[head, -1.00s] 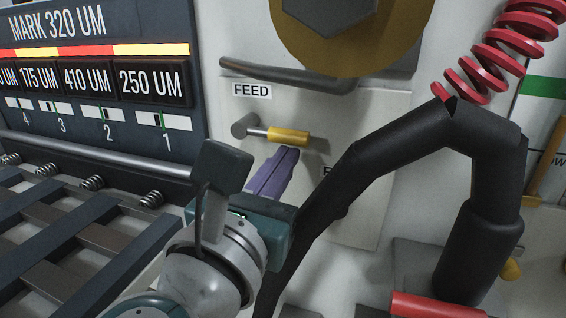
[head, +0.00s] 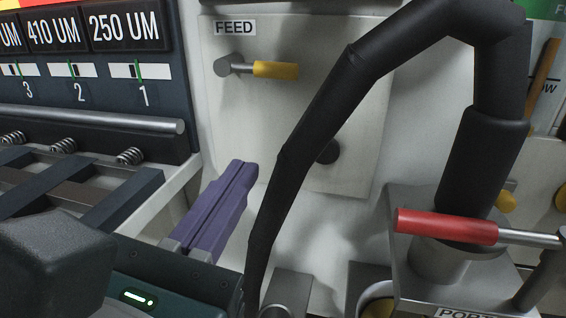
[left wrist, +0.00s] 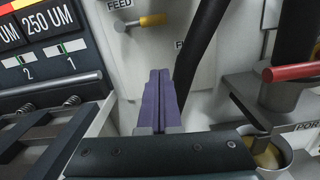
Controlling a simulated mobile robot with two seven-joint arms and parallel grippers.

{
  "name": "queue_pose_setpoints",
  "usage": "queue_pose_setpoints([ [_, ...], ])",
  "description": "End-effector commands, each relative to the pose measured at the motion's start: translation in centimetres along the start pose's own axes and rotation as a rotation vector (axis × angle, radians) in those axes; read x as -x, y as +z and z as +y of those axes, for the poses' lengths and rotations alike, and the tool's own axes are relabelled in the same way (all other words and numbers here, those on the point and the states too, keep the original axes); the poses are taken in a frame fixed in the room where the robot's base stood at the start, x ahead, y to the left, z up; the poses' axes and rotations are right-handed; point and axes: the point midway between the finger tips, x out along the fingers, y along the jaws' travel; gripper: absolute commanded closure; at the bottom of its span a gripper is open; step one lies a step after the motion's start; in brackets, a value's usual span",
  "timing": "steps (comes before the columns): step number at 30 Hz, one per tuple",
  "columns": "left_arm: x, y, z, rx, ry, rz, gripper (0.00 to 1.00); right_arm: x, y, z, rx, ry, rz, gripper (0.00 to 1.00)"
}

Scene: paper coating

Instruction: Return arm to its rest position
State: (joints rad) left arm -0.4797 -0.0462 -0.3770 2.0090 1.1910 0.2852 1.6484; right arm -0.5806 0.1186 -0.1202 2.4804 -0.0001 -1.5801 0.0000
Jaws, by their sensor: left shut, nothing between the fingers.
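My left gripper (head: 238,170) comes in from the lower left of the head view. Its two purple fingers lie together, shut and empty, pointing up toward the pale panel. In the left wrist view the shut fingers (left wrist: 159,75) stand upright in the middle. The yellow-handled FEED lever (head: 275,70) is above the fingers and apart from them; it also shows in the left wrist view (left wrist: 152,20). My right gripper is not in view.
A thick black hose (head: 325,115) arches close to the right of my gripper. A red-handled lever (head: 445,226) sits at the right on a grey metal fitting. A slatted rack (head: 120,195) and gauge panel (head: 150,85) are at the left.

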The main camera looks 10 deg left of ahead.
Motion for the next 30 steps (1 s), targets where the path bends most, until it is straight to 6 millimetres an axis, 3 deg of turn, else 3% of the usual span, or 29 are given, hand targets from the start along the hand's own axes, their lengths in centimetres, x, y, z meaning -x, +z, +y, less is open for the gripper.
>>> queue_pose_setpoints([
  [13, 0.7, 0.1, 0.0, -0.003, -0.002, -0.001, 1.0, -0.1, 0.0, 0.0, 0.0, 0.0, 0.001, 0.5],
  [17, 0.6, 2.4, -0.9, -0.141, -0.075, -0.025, 1.0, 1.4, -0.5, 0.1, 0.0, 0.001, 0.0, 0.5],
  [20, 1.0, 5.8, -3.0, -0.456, -0.233, -0.077, 1.0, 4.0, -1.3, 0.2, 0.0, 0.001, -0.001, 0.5],
  [23, 2.3, 8.3, -5.3, -0.929, -0.456, -0.145, 1.0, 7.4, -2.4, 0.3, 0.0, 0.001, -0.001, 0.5],
  [26, 4.6, 8.3, -5.9, -1.432, -0.708, -0.201, 1.0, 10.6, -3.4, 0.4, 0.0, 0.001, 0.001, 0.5],
  [30, 8.2, 6.7, -2.8, -2.0, -1.081, -0.238, 1.0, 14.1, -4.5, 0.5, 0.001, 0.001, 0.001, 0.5],
])
